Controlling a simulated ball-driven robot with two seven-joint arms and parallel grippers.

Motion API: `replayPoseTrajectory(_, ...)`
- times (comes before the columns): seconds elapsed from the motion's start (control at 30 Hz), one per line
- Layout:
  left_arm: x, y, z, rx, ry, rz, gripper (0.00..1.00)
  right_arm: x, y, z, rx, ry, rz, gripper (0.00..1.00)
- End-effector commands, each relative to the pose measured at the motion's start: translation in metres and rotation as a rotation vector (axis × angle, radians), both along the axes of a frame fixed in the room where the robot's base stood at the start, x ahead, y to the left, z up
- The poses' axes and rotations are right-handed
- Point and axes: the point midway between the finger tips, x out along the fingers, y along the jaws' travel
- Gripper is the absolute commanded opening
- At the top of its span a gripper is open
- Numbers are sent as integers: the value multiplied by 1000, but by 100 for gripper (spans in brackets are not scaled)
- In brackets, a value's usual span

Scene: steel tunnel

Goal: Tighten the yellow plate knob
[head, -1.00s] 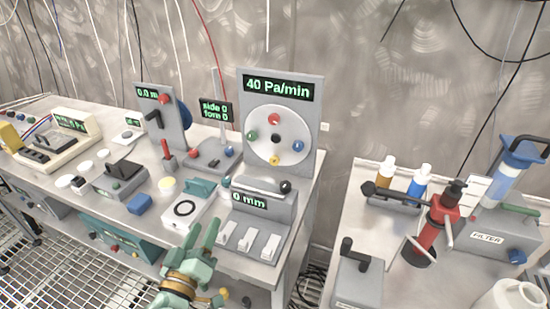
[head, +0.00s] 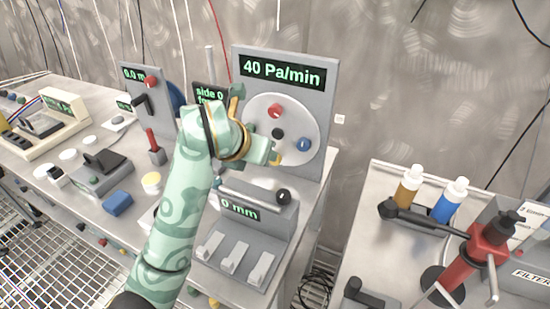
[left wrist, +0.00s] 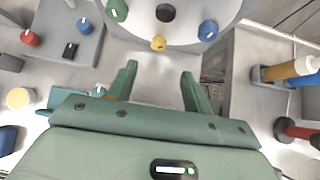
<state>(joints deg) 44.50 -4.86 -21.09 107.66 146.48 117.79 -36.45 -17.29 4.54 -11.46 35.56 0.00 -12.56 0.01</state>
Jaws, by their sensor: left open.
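The yellow plate knob (left wrist: 158,43) sits at the lower edge of the round light plate (head: 298,120) in the left wrist view. In the head view a bit of yellow (head: 277,160) shows beside my finger; the rest is hidden. My left gripper (left wrist: 159,72) is open and empty, with its fingers spread either side of the knob's line and apart from it. It also shows in front of the plate in the head view (head: 254,124). The plate also carries a red knob (head: 275,111), a blue knob (head: 303,145) and a green knob (left wrist: 118,9). My right gripper is not in view.
The display (head: 283,71) above the plate reads 40 Pa/min. A grey unit with a bar and black ball (head: 284,196) stands below the plate. A red lever (head: 152,140) stands to the left. Bottles (head: 450,198) and a red tool (head: 487,246) are on the right bench.

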Motion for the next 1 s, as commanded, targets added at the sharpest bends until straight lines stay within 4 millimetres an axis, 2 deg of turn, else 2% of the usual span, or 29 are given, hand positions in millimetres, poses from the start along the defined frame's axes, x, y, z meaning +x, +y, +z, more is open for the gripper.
replayPoseTrajectory(0.03,9,-3,-18,0,8,0,50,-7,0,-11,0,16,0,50)
replayPoseTrajectory(0.1,21,-8,-33,0,10,1,50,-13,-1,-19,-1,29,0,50)
replayPoseTrajectory(0.4,69,-25,-82,1,7,3,50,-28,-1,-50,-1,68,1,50)
replayPoseTrajectory(0.47,75,-28,-88,1,6,3,50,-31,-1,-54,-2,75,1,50)
replayPoseTrajectory(0.63,86,-31,-96,2,2,4,50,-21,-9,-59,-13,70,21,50)
replayPoseTrajectory(0.97,88,-32,-95,1,-1,4,50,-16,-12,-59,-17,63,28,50)
replayPoseTrajectory(1.0,88,-32,-95,1,-1,4,39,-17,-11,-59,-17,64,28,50)
